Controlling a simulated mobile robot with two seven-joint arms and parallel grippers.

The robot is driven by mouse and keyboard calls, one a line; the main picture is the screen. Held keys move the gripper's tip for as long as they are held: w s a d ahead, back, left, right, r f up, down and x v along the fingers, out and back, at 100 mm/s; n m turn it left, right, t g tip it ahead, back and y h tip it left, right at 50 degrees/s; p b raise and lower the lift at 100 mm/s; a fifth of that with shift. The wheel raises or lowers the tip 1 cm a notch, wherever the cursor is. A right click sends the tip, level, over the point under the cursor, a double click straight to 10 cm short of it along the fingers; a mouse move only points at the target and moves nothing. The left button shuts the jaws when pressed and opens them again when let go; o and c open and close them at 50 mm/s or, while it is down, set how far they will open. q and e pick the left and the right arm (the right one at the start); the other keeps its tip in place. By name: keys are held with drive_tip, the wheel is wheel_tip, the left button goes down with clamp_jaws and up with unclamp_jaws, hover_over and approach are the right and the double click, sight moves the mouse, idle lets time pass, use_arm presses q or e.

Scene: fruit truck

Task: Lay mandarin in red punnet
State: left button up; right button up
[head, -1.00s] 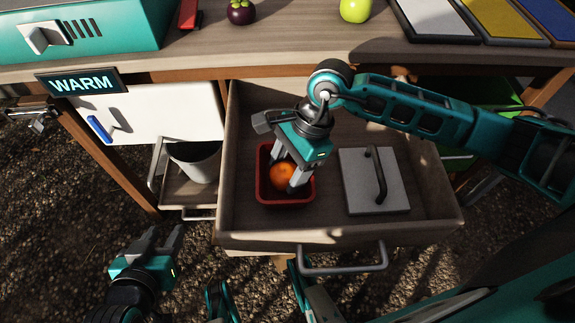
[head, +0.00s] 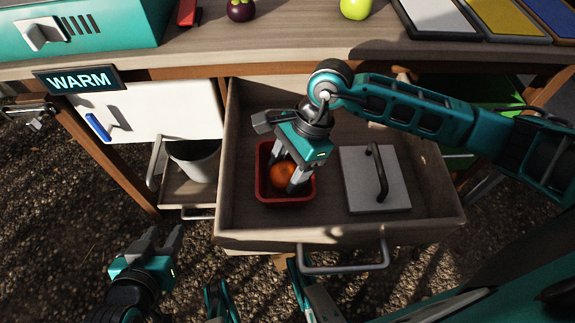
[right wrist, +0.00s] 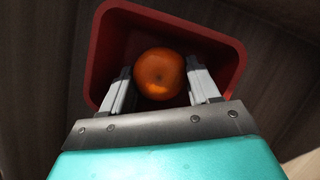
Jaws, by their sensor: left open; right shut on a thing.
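The mandarin (head: 283,173) is orange and round, between the fingers of my right gripper (head: 285,176), which is shut on it. It also shows in the right wrist view (right wrist: 159,73), with a grey finger on each side. The red punnet (head: 264,193) stands in the open drawer, and the mandarin is inside its walls as seen from above. Whether the mandarin touches the punnet's floor I cannot tell. The punnet's rim surrounds the fruit in the right wrist view (right wrist: 97,62). My left gripper (head: 165,243) is open and empty, low at the left, outside the drawer.
The open wooden drawer (head: 330,226) also holds a white lid-like board with a dark handle (head: 361,190). A grey bin (head: 197,163) stands left of the drawer. A mangosteen (head: 240,10) and a green apple (head: 355,9) lie on the counter (head: 300,40) above.

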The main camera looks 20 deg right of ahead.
drive_tip(key=shift+f, duration=0.25)
drive_tip(key=o, duration=1.2)
drive_tip(key=shift+o, duration=0.2)
